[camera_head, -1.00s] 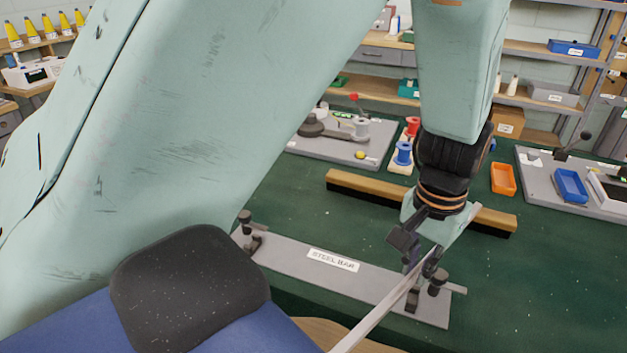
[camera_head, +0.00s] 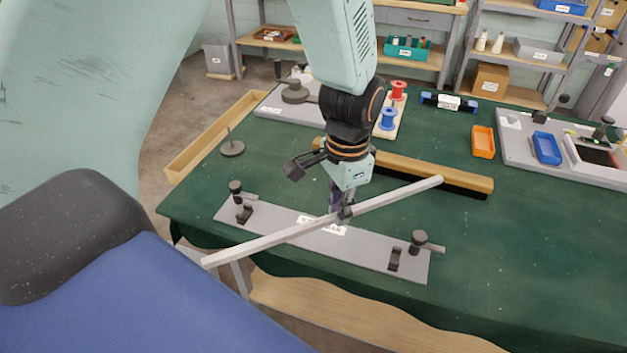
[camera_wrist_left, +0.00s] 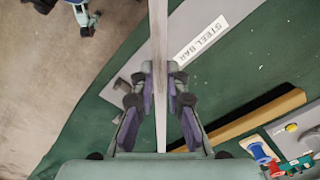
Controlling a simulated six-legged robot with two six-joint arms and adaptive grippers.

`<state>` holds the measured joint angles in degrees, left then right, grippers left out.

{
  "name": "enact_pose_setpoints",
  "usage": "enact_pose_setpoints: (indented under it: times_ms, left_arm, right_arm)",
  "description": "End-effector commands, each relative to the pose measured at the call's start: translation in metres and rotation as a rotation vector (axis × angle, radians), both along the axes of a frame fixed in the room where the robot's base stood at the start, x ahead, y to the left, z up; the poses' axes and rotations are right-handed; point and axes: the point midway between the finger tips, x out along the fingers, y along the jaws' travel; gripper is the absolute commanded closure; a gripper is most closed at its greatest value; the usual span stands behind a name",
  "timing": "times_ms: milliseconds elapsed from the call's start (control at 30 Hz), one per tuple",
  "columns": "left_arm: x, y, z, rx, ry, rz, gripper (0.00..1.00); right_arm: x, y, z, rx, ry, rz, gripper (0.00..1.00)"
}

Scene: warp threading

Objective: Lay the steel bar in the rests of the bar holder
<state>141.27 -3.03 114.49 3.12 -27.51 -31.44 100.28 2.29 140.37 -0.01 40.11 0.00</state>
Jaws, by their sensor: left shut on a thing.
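The steel bar (camera_head: 258,244) is a long light-grey bar. My left gripper (camera_head: 342,212) is shut on it near its middle. In the left wrist view the bar (camera_wrist_left: 161,125) runs between the fingers (camera_wrist_left: 162,78). The bar holder (camera_head: 372,251) is a grey plate on the green table, with a dark rest and a knobbed clamp near each end. The left rest (camera_head: 243,213) and right rest (camera_head: 395,260) look empty. The bar passes above the plate at an angle, its left end beyond the front edge and its right end toward the back. The holder's label is partly hidden. My right gripper is out of view.
A wooden-backed brush (camera_head: 430,172) lies behind the holder. A spool stand (camera_head: 388,120), an orange tray (camera_head: 483,141) and a grey board with a blue tray (camera_head: 546,148) stand farther back. The green table (camera_head: 500,250) is clear at the right.

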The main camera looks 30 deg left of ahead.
Motion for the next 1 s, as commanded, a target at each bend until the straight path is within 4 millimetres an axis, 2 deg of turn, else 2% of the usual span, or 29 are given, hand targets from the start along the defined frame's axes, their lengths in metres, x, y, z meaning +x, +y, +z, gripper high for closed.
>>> enact_pose_setpoints:
  times_ms: [33, 100, 400, 667, 1000]
  left_arm:
    - [0.001, 0.006, 0.009, -0.005, 0.003, -0.090, 1.00]
    - [0.003, 0.014, 0.009, -0.007, 0.004, -0.227, 1.00]
    - [0.005, 0.042, 0.005, -0.017, -0.004, -0.685, 1.00]
    - [0.004, 0.049, 0.000, -0.019, -0.008, -0.806, 1.00]
    - [0.003, 0.050, -0.012, -0.019, -0.008, -0.803, 1.00]
  right_arm:
    - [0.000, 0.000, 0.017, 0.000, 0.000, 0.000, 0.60]
    - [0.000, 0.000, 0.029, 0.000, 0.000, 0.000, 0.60]
    - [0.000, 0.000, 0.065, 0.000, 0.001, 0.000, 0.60]
    - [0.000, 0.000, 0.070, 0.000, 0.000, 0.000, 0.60]
    - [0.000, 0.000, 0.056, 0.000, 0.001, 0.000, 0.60]
